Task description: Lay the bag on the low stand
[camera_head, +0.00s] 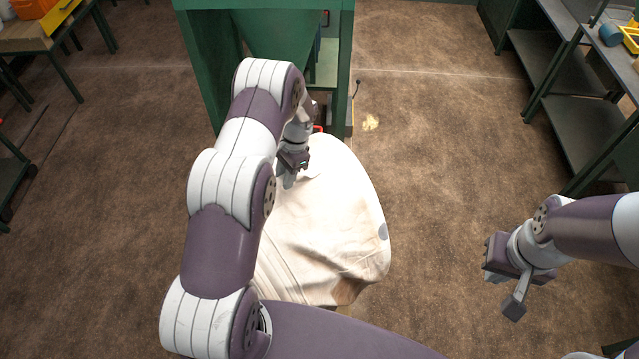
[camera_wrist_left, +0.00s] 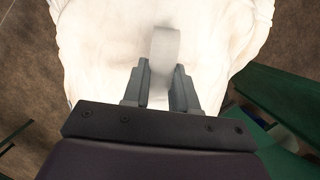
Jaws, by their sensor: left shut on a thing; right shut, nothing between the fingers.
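The cream-white bag (camera_head: 335,220) is bulky and creased, and in the head view it fills the middle in front of the green frame. My left gripper (camera_head: 289,180) is at the bag's upper left part. In the left wrist view its two fingers (camera_wrist_left: 160,88) are shut on a pale strap (camera_wrist_left: 165,50) of the bag (camera_wrist_left: 100,40). My left arm hides the bag's left side. My right gripper (camera_head: 506,290) is shut and empty, to the right of the bag and apart from it.
A green frame with a hopper (camera_head: 285,30) stands behind the bag. Dark shelving (camera_head: 565,70) is along the right, and a table with an orange bin (camera_head: 35,8) is at the upper left. A small yellowish pile (camera_head: 371,122) lies on the floor.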

